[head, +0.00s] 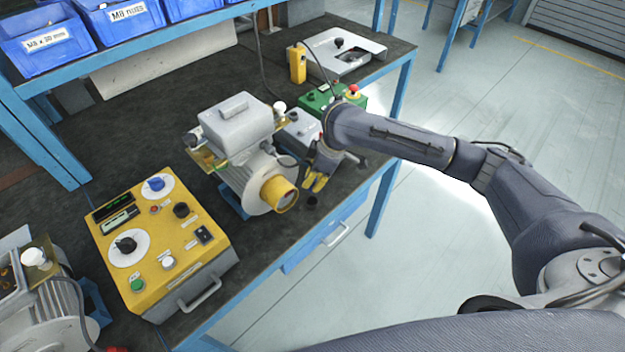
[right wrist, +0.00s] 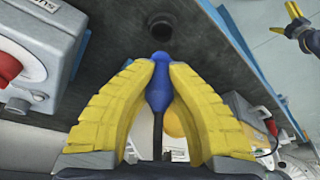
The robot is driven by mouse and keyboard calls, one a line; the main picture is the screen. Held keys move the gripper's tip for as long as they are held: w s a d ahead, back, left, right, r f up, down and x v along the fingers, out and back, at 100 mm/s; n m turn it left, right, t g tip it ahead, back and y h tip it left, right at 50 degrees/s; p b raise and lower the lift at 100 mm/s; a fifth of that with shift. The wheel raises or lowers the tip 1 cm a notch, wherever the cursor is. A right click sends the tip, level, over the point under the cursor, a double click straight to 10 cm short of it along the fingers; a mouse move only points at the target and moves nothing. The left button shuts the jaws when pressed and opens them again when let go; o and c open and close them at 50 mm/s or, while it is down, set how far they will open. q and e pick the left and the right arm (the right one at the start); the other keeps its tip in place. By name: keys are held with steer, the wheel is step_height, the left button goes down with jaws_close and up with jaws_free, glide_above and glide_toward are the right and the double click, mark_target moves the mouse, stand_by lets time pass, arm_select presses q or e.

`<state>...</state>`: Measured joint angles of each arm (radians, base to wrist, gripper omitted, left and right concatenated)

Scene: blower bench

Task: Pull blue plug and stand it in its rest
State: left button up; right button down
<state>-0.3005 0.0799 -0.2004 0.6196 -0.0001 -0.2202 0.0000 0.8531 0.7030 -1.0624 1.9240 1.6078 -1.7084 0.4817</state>
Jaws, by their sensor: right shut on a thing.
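The blue plug (right wrist: 158,85) is between the yellow fingertips of my right gripper (right wrist: 160,70), which is shut on it. A dark cable runs from the plug back between the fingers. A round black socket, apparently the rest (right wrist: 175,28), is on the bench just beyond the plug and apart from it in the picture. In the head view my right gripper (head: 315,182) is in front of the grey blower, and the rest (head: 312,201) shows just below its fingers. The plug is hidden there. A small yellow-and-dark thing at the wrist view's upper right looks like my left gripper (right wrist: 296,20); its opening is unclear.
The blower (head: 245,165) with its yellow cap stands left of my right gripper. A grey box (head: 300,128) and a green box with a red button (head: 345,98) stand behind. The yellow control panel (head: 155,240) is at left. The bench's front edge is close.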

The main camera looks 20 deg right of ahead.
steer(key=shift+s+f, duration=0.1)
steer(key=shift+f, duration=2)
steer(key=shift+f, duration=1.4)
steer(key=c, duration=1.3)
jaws_free()
steer(key=shift+c, duration=0.2)
steer(key=shift+r, duration=0.1)
steer(key=v, duration=1.2)
steer(key=shift+s+f, duration=0.1)
steer(key=shift+f, duration=0.1)
